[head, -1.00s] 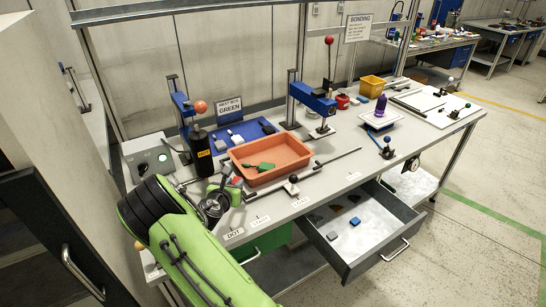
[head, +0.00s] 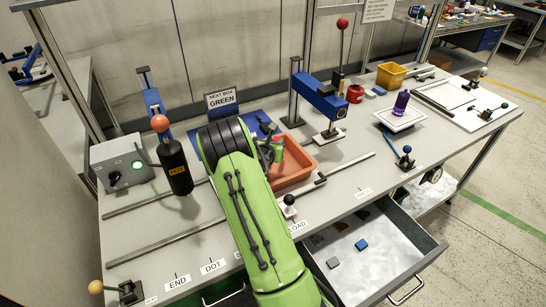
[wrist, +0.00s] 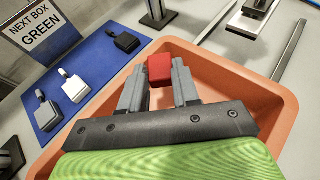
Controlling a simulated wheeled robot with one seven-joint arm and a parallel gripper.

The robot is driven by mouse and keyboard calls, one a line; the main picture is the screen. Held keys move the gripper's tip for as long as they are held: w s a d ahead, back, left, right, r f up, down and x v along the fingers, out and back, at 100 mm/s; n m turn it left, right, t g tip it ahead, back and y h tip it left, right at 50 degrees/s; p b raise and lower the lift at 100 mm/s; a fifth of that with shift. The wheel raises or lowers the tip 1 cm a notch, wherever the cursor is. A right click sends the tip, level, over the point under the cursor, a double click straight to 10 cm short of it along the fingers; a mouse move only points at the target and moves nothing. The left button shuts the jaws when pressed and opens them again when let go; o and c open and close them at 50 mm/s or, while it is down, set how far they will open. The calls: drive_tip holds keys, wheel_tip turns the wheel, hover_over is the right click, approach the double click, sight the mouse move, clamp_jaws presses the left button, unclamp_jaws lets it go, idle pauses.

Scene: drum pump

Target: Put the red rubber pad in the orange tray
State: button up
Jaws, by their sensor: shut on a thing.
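The red rubber pad (wrist: 160,68) is a small red block between my fingertips in the wrist view. My gripper (wrist: 160,82) is shut on it, with a finger on each side. The orange tray (wrist: 207,57) lies beneath and around the gripper in that view. In the head view, my gripper (head: 273,150) is at the left part of the orange tray (head: 300,165), and my green arm covers much of the tray. The pad cannot be made out in the head view. I cannot tell how high it is above the tray floor.
A blue mat (wrist: 75,80) with several small tagged blocks lies left of the tray, by a "NEXT BOX GREEN" sign (head: 222,100). A black "HOT" cylinder (head: 176,168) stands left of my arm. A blue press (head: 320,100) stands behind the tray. An open drawer (head: 375,255) is in front.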

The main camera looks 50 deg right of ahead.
wheel_tip(320, 180, down, 4)
drive_tip(key=shift+d+f+b, duration=0.1)
drive_tip(key=shift+b, duration=0.2)
drive_tip(key=shift+f+b, duration=0.35)
drive_tip(key=shift+f, duration=0.2)
drive_tip(key=o, duration=1)
